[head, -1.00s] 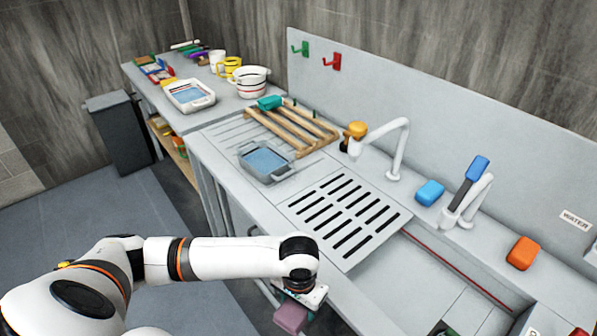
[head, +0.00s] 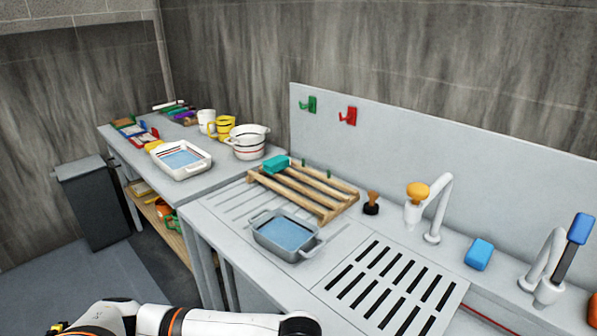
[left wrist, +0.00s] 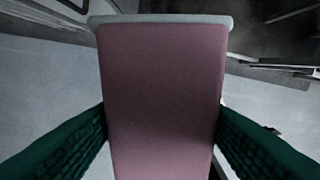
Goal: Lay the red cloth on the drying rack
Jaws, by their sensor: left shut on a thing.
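The wooden drying rack (head: 325,204) lies on the counter against the back panel. A teal block or folded cloth (head: 276,163) sits on its far left corner. In the left wrist view, a dull pinkish-red cloth (left wrist: 160,70) fills the middle, with a pale grey strip along its far edge. My left gripper (left wrist: 160,135) is shut on it, a dark green ribbed finger on either side. In the head view only my left arm shows at the bottom edge; the gripper and cloth are out of frame. My right gripper is not in view.
A grey basin of water (head: 260,234) stands in front of the rack. To its right are a slotted drain plate (head: 375,296), a dark stopper with wooden handle (head: 371,204) and a white tap (head: 435,215). A white tray (head: 158,147) and pot (head: 249,151) stand on the left counter.

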